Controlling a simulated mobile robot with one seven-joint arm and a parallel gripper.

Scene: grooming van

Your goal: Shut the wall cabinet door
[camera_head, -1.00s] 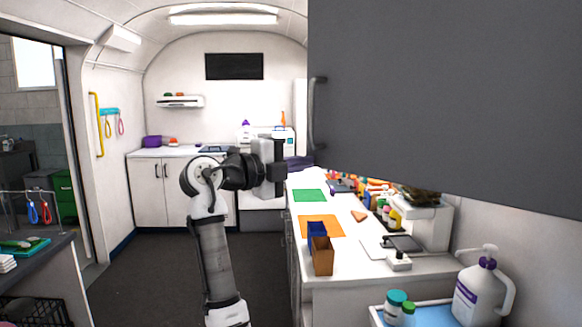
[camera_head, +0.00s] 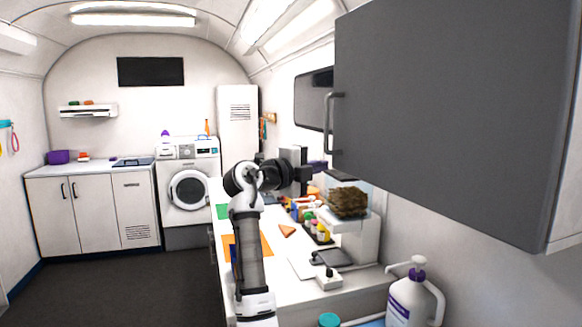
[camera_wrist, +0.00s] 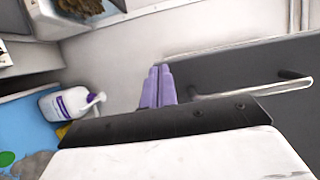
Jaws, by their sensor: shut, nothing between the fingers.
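The wall cabinet door (camera_head: 450,115) is a large dark grey panel at the upper right of the head view. Its bar handle (camera_head: 333,122) is at its far left edge, and its near right end meets a white cabinet side. The cabinet interior is hidden, and I cannot tell exactly how far the door stands out. My gripper (camera_head: 318,167) is just below and left of the door's lower left corner. In the wrist view, its purple fingers (camera_wrist: 158,86) are shut together and empty. The door (camera_wrist: 235,68) and the handle (camera_wrist: 262,92) show to their right. Contact is unclear.
The white counter (camera_head: 290,258) below holds coloured mats, bottles and a glass tank (camera_head: 348,200). A white pump bottle (camera_head: 408,300) stands at the lower right. A washing machine (camera_head: 188,188) is at the back. The floor (camera_head: 120,285) at left is clear.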

